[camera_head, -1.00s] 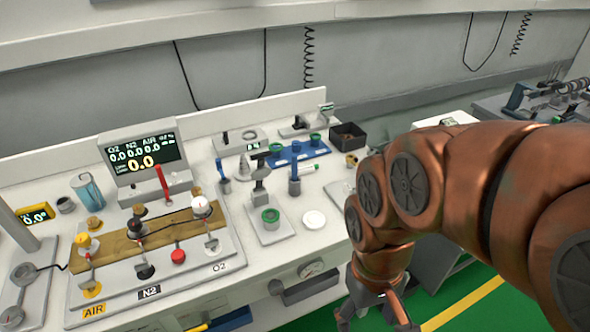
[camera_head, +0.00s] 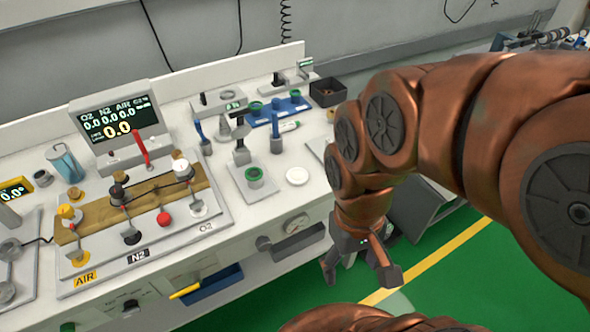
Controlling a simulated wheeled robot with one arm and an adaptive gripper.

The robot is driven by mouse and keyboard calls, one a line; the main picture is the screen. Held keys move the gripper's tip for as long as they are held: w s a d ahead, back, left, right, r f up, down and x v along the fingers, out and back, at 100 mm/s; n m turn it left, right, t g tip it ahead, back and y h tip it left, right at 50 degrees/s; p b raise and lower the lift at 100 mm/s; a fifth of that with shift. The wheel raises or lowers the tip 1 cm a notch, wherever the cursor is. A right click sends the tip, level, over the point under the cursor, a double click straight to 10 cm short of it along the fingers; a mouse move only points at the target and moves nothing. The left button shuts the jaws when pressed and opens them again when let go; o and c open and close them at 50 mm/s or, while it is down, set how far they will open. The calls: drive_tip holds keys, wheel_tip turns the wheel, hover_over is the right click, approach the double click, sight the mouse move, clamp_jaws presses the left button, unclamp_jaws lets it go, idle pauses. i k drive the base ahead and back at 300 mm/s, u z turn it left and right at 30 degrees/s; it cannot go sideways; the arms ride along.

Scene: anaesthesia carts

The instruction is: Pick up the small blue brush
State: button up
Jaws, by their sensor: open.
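Two small upright blue things stand on the white cart top. One is a slim blue piece (camera_head: 199,128) behind the gas panel, left of the middle. The other is a blue-handled piece (camera_head: 275,122) on a grey base in front of the blue rack. I cannot tell which of them is the small blue brush. My gripper (camera_head: 357,274) is open and empty, pointing down off the cart's right front side, over the green floor. It is well right of and below both blue things and touches neither.
The gas panel (camera_head: 107,232) with knobs and a display (camera_head: 117,123) fills the left. A blue rack (camera_head: 285,110), a black box (camera_head: 326,92) and a white disc (camera_head: 297,176) are on the right. An open drawer holds a blue tray (camera_head: 215,284).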

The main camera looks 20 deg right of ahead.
sight(274, 113)
drive_tip(key=z, duration=1.7)
drive_tip(key=k, duration=1.5)
drive_tip(key=u, duration=2.05)
drive_tip(key=i, duration=0.5)
drive_tip(key=u, duration=0.05)
